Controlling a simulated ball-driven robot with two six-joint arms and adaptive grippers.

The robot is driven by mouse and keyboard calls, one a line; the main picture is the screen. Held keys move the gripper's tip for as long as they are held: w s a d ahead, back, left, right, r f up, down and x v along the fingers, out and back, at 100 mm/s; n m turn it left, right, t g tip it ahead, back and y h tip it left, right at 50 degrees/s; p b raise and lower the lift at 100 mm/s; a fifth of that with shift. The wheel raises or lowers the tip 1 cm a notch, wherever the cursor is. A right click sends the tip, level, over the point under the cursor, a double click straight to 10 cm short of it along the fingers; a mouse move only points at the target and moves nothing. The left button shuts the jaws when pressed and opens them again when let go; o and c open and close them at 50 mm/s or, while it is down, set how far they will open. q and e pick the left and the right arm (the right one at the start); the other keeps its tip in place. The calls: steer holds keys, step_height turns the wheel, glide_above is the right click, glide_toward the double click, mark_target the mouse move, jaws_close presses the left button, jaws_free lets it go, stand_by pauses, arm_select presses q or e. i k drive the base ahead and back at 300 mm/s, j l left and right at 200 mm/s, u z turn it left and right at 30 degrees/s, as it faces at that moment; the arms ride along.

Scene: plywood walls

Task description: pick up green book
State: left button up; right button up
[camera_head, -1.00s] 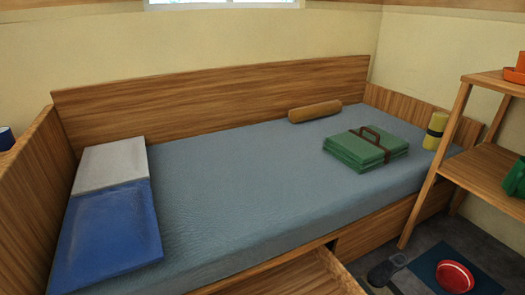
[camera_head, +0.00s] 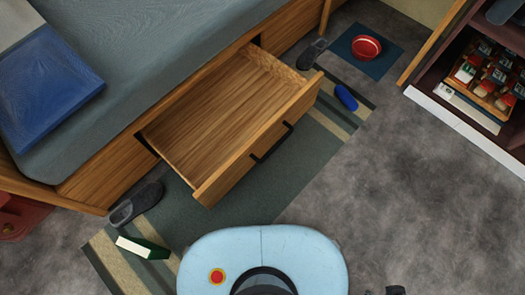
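A green book (camera_head: 152,250) with a pale page edge lies on the striped rug at the lower left, near the open drawer's front left corner. My light blue base is at the bottom centre, to the right of the book and apart from it. A small dark part, seemingly the tip of my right gripper (camera_head: 395,290), shows at the bottom edge, far right of the book; too little shows to tell its state. My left gripper is out of view.
An empty bed drawer (camera_head: 225,115) is pulled out over the rug (camera_head: 255,195). Slippers lie at a dark slipper (camera_head: 137,203) near the book and another (camera_head: 312,53) by the bed. A blue object (camera_head: 346,97) and red bowl (camera_head: 367,47) lie farther back. Right floor is clear.

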mark_target(144, 248)
steer(key=k+u, duration=0.25)
steer(key=u, duration=0.15)
steer(key=k+u, duration=0.2)
steer(key=u, duration=0.15)
steer(key=k+j+u, duration=0.2)
steer(key=u, duration=0.2)
steer(key=k+j+u, duration=0.2)
steer(key=u, duration=0.15)
